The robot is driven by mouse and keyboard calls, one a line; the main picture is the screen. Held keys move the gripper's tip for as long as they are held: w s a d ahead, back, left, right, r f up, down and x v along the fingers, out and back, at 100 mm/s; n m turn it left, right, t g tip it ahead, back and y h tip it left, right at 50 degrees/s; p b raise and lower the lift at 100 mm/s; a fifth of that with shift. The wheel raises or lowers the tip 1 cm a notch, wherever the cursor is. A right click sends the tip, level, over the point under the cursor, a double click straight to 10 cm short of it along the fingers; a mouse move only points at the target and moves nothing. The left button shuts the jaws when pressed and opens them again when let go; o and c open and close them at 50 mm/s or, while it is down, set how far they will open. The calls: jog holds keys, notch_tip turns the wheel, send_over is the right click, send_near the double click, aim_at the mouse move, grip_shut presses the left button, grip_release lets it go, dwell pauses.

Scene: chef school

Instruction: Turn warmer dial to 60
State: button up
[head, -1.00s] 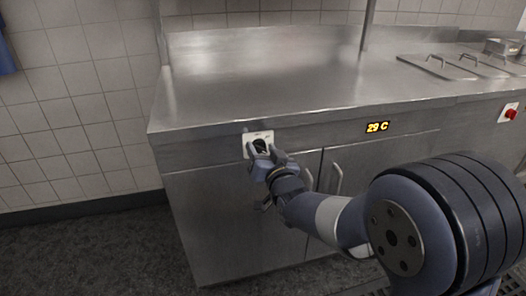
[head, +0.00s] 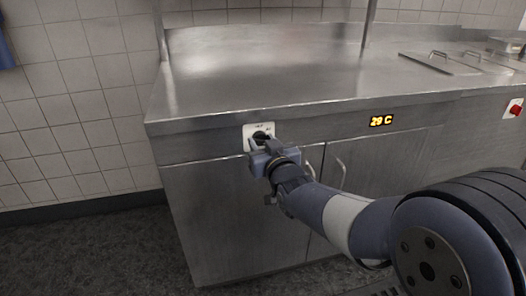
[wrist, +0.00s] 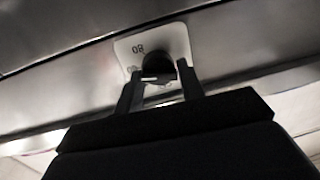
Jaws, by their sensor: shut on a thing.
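The warmer dial (head: 260,136) is a black knob on a white plate (head: 248,131) on the front of the steel counter. In the wrist view the black knob (wrist: 156,68) sits between my fingers, and the plate (wrist: 176,38) shows a printed "80" that appears upside down. My gripper (head: 264,144) is shut on the knob, and its fingers also show in the wrist view (wrist: 160,92). A lit display (head: 381,120) to the right of the dial reads 29 C. The dial's pointer and its other markings are too small or hidden to read.
The steel counter top (head: 260,75) is bare at the left. Cupboard handles (head: 340,172) stick out below the dial. A red knob (head: 515,109) is at the far right. Lidded pans (head: 440,62) are set into the counter at the back right.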

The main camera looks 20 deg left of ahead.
jog(key=shift+n, duration=0.4)
jog(key=o, duration=0.9)
jog(key=shift+w+d, duration=0.1)
jog(key=shift+o, duration=0.2)
jog(key=p+v, duration=0.1)
jog(key=v, duration=0.9)
jog(key=shift+s, duration=0.4)
jog(key=shift+d, duration=0.15)
